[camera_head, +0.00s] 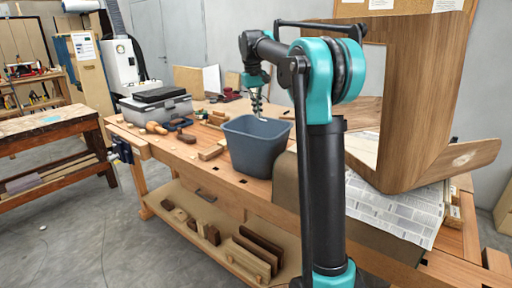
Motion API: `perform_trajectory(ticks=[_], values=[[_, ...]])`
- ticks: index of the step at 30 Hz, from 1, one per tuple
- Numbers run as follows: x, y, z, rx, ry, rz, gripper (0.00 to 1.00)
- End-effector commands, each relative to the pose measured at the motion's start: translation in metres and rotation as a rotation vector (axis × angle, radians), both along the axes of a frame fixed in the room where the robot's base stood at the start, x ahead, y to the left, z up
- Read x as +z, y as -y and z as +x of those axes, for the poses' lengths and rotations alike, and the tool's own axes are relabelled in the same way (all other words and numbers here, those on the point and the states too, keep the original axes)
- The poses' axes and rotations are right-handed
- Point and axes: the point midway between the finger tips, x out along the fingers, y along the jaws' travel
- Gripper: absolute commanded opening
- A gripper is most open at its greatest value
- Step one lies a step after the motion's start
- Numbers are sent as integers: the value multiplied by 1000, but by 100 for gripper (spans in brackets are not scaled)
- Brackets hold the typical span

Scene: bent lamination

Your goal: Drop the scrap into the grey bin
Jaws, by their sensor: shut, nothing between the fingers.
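The grey bin (258,154) stands upright on the wooden workbench, near its front edge and around the middle of the view. My gripper (257,112) points down at the bin's open top, close to its back rim. Its fingers are shut with nothing seen between them. I cannot tell whether the fingertips are above the rim or slightly below it. Small wood pieces (211,152) lie on the bench to the left of the bin; I cannot tell which piece, if any, is the scrap. The bottom of the bin is hidden by its front wall.
A large bent wood lamination (425,100) stands on newspaper (398,208) at the right. A grey toolbox (157,108) sits on the bench's far left. Boards lie on the lower shelf (185,195). A second workbench (50,135) is at the left, with open floor between.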

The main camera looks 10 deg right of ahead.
Motion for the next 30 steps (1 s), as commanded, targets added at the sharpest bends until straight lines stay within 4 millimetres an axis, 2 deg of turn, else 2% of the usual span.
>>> perform_trajectory(ticks=[6,15,16,23,30], values=[[-13,0,0,0,0,0,0],[-15,0,0,0,0,0,0],[-15,0,0,0,0,0,1],[-15,0,0,0,0,0,29],[-15,0,0,0,0,0,29]])
